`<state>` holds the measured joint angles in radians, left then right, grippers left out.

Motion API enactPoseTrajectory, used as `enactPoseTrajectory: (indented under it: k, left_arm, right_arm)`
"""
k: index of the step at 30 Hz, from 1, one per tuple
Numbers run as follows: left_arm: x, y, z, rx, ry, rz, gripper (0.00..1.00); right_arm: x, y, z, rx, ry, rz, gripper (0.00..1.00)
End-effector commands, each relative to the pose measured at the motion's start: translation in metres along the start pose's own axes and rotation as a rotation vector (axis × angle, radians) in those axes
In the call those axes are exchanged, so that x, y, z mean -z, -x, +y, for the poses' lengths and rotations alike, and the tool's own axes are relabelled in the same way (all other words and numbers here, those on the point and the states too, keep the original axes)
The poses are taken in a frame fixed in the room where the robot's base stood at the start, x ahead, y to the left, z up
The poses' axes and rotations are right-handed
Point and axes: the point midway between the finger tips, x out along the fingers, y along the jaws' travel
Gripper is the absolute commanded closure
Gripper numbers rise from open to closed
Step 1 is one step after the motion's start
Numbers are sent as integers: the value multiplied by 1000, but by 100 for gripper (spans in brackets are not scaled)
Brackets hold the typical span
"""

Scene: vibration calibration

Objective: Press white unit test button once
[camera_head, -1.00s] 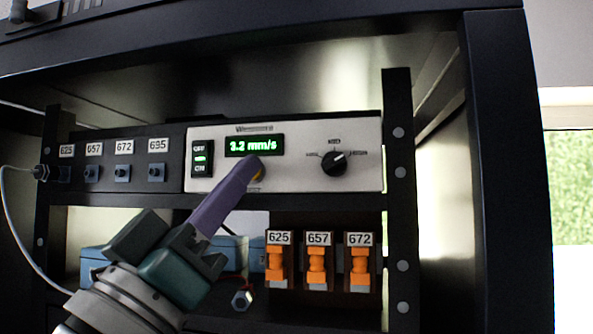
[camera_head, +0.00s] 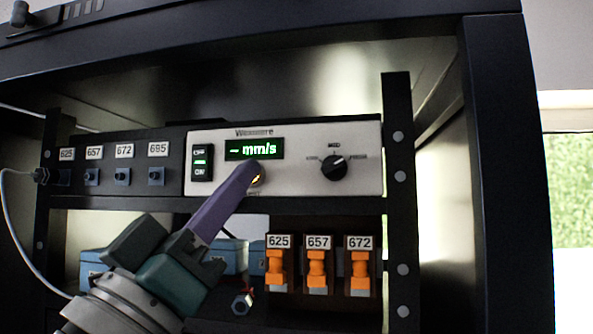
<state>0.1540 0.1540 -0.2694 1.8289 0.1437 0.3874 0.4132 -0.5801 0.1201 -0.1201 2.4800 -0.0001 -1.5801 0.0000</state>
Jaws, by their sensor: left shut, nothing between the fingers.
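The white unit (camera_head: 310,181) is mounted in the dark rack. Its green display (camera_head: 254,149) reads "– mm/s". My right gripper is not in view.
An off/on switch (camera_head: 202,163) and a black knob (camera_head: 334,167) flank the button. A dark panel (camera_head: 120,165) with several numbered sockets lies left. A white cable (camera_head: 14,235) runs at the far left.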

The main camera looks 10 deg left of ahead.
Motion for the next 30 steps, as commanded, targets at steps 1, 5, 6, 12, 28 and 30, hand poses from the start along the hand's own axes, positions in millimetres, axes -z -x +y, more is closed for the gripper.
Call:
enactPoseTrajectory:
  k: [1,5,6,12,28,30]
  left_arm:
    - [2,1,2,1,0,-1,100]
    - [5,5,4,0,-1,0,100]
    - [5,6,4,0,-1,0,100]
    - [5,6,4,0,-1,1,100]
    - [26,34,26,0,0,-1,100]
    - [29,38,28,-1,-1,0,100]
  right_arm:
    - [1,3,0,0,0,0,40]
    - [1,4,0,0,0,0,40]
    - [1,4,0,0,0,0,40]
    - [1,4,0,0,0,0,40]
    - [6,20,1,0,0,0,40]
    - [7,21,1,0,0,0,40]
